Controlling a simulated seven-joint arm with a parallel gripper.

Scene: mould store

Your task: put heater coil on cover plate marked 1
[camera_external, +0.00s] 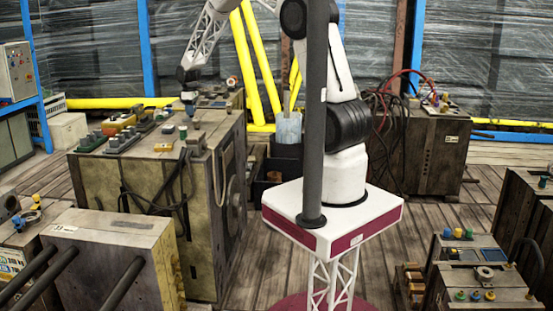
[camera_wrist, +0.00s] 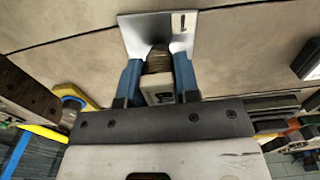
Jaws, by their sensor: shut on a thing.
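The heater coil (camera_wrist: 158,62) is a small ribbed brown piece with a pale block below it in the wrist view. My gripper (camera_wrist: 157,75) has its two blue fingers shut on it, one on each side. The cover plate marked 1 (camera_wrist: 186,20) is a shiny metal sheet just beyond the fingertips, and the coil overlaps its lower middle in the picture. I cannot tell whether the coil touches the plate. In the external view my gripper (camera_external: 188,99) is low over the top of the large mould block (camera_external: 130,200); the coil and plate are too small to make out there.
Several small tools and parts (camera_external: 120,130) line the left part of the block's top. A dark cable (camera_external: 160,190) hangs down its front. In the wrist view a yellow ring-like part (camera_wrist: 75,97) is at left, and dark objects (camera_wrist: 308,60) are at right.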

